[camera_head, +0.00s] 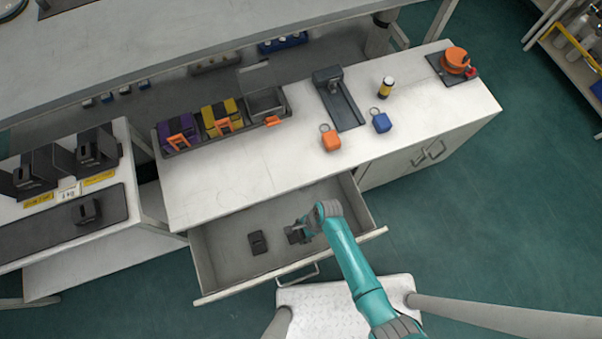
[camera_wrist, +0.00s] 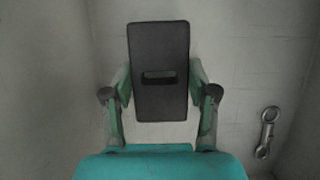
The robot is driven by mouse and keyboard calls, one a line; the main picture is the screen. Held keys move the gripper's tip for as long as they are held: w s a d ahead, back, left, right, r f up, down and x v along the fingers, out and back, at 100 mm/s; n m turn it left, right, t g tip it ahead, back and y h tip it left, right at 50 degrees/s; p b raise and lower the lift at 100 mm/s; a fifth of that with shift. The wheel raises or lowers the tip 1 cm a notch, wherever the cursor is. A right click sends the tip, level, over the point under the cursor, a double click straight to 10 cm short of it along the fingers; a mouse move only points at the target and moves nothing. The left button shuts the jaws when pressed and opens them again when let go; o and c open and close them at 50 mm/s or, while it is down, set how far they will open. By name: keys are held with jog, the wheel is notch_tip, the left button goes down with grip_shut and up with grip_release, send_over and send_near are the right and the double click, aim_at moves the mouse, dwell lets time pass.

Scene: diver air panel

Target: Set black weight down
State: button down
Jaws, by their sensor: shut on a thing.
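My gripper (camera_head: 305,228) is shut on a black weight (camera_wrist: 158,70). In the wrist view the weight is a flat dark block with a slot across its middle, with a finger on each side. In the head view the held weight (camera_head: 294,236) shows within the outline of the open drawer (camera_head: 222,262), partly covered by my gripper. Whether it touches the drawer floor I cannot tell. A second black weight (camera_head: 258,243) lies in the drawer, to the left of my gripper and apart from it.
The white worktop (camera_head: 225,185) behind the drawer carries a tray of purple and yellow packs (camera_head: 220,118), a black stand (camera_head: 340,100) and orange (camera_head: 331,140) and blue (camera_head: 381,121) tagged blocks. A side table (camera_head: 70,235) holds black blocks. A metal tool-like piece (camera_wrist: 267,130) shows in the wrist view.

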aim_at(301, 234)
jog(key=shift+f, duration=1.85)
jog(key=shift+c, duration=1.6)
grip_release()
jog(key=shift+f, duration=0.1)
jog(key=v, duration=1.2)
